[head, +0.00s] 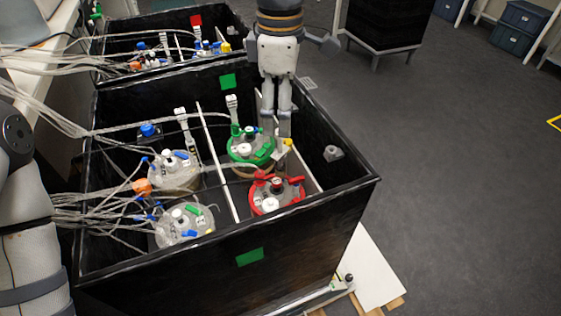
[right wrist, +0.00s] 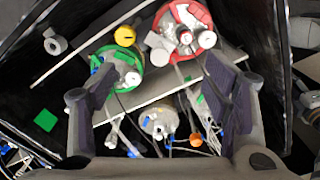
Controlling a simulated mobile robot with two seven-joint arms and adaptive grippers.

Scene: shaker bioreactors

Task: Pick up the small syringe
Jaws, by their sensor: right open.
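I cannot pick out a small syringe for certain in either view; the fittings on the lids are too small to tell apart. My right gripper (head: 277,112) points down into the near black box, just behind and right of the green-lidded vessel (head: 250,146). That view shows the green-lidded vessel (right wrist: 118,68) by the left finger and the red-lidded vessel (right wrist: 184,30) above. A yellow cap (right wrist: 125,36) sits between these lids. My left gripper is out of the picture.
The near black box (head: 300,218) has high walls around the vessels. Two clear-lidded vessels (head: 186,222) stand on its left side, with many tubes (head: 80,205) running left. A white divider (head: 216,160) crosses the box. A second box (head: 150,23) stands behind.

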